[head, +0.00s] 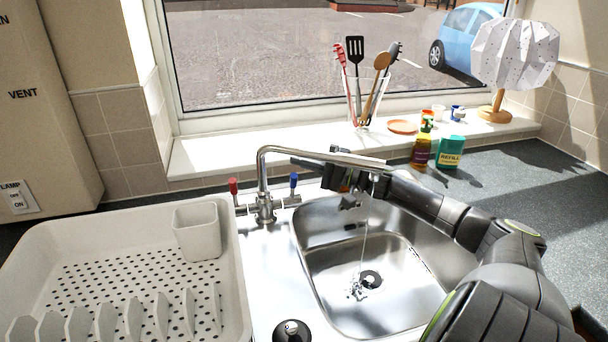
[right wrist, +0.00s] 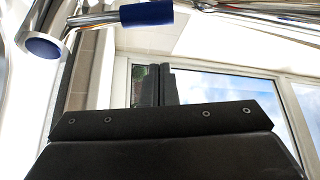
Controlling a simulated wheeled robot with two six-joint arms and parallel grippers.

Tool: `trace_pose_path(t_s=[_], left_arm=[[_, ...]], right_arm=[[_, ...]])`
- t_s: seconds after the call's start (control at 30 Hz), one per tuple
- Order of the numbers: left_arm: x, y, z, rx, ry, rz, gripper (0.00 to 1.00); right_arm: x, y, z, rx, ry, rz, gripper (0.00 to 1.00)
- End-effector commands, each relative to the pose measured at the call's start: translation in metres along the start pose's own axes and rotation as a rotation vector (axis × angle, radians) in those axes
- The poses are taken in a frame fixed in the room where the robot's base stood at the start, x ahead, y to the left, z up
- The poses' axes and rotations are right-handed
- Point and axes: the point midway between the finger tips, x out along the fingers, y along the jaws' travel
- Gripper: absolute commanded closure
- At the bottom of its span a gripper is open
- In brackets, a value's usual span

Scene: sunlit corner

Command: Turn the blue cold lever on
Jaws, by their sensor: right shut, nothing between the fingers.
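The chrome mixer tap (head: 264,207) stands behind the sink, with its spout reaching right over the bowl. Its blue cold lever (head: 294,181) points up on the right side; a blue sleeve (right wrist: 147,13) on chrome shows at the top of the right wrist view. The red lever (head: 233,186) points up on the left side. A thin stream of water (head: 363,245) falls from the spout. My right gripper (head: 300,158) is shut and empty, just right of and above the blue lever, partly behind the spout. Contact cannot be told. My left gripper is out of view.
The steel sink (head: 320,275) lies below my right arm. A white dish rack (head: 110,225) fills the left.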

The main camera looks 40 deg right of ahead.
Motion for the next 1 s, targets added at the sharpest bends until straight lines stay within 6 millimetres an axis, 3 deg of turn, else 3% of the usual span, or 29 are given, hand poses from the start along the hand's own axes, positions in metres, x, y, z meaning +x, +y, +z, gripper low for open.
trace_pose_path(t_s=[0.1, 0.33, 0.77, 1.0], left_arm=[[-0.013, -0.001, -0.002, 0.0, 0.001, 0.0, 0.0], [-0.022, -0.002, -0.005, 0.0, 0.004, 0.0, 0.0], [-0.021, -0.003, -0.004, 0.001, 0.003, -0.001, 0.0], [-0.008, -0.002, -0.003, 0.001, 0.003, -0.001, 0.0]], right_arm=[[-0.006, -0.002, 0.016, 0.006, 0.0, 0.003, 1.0], [-0.013, -0.001, 0.035, 0.002, -0.001, 0.002, 1.0], [-0.015, 0.001, 0.038, -0.001, 0.0, 0.0, 1.0], [-0.015, 0.009, 0.038, -0.115, 0.002, -0.069, 1.0]])
